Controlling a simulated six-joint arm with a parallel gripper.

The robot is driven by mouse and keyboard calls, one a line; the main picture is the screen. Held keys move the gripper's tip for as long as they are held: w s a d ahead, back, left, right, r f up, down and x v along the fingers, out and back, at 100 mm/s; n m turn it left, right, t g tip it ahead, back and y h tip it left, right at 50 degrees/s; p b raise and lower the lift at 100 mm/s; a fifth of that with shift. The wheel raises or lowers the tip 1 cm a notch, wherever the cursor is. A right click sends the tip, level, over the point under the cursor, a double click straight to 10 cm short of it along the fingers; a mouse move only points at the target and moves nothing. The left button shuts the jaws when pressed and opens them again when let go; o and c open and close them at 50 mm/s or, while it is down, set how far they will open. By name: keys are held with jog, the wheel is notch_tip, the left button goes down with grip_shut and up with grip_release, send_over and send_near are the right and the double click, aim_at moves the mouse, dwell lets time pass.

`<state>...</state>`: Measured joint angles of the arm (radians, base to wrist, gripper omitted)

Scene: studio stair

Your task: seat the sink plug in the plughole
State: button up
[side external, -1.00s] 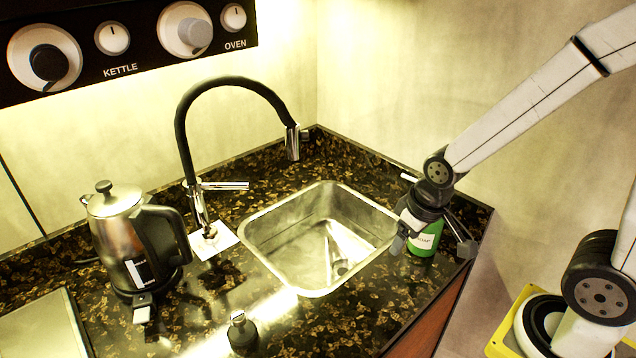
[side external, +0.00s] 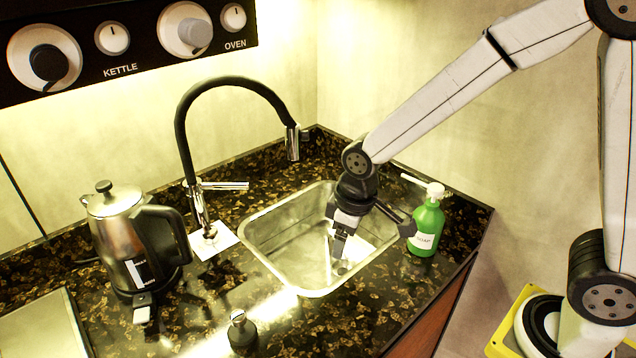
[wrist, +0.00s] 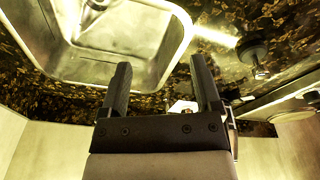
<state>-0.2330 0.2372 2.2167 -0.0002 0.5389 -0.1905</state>
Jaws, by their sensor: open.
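The sink plug (side external: 242,334), dark with a small metal knob on top, stands on the counter in front of the sink. In the wrist view the plug (wrist: 254,52) is at the upper right, beyond my right finger. The metal sink (side external: 268,258) is set into the counter; its near part also shows in the wrist view (wrist: 150,45). A small round fitting that looks like the plughole (side external: 342,268) lies on the basin floor, partly covered by my gripper. My gripper (side external: 342,244) is open and empty above the sink's right side, apart from the plug. Its spread fingers (wrist: 160,70) show in the wrist view.
A green soap bottle (side external: 427,230) stands right of the sink, close to my gripper. A black curved tap (side external: 185,135) rises behind the sink. A metal kettle (side external: 122,240) stands at the left. The counter between kettle and plug is mostly clear.

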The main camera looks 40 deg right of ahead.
jog(key=w+a+n+g, duration=0.1)
jog(key=w+a+n, duration=0.35)
jog(key=a, duration=0.75)
jog(key=n, duration=0.4)
send_over(237, 315)
notch_tip(237, 315, down, 2)
jog(key=shift+s+a+f+g, duration=0.1)
jog(key=shift+g, duration=0.3)
jog(key=shift+f, duration=1.25)
jog(key=shift+f, duration=0.1)
jog(key=shift+f, duration=2.5)
grip_shut()
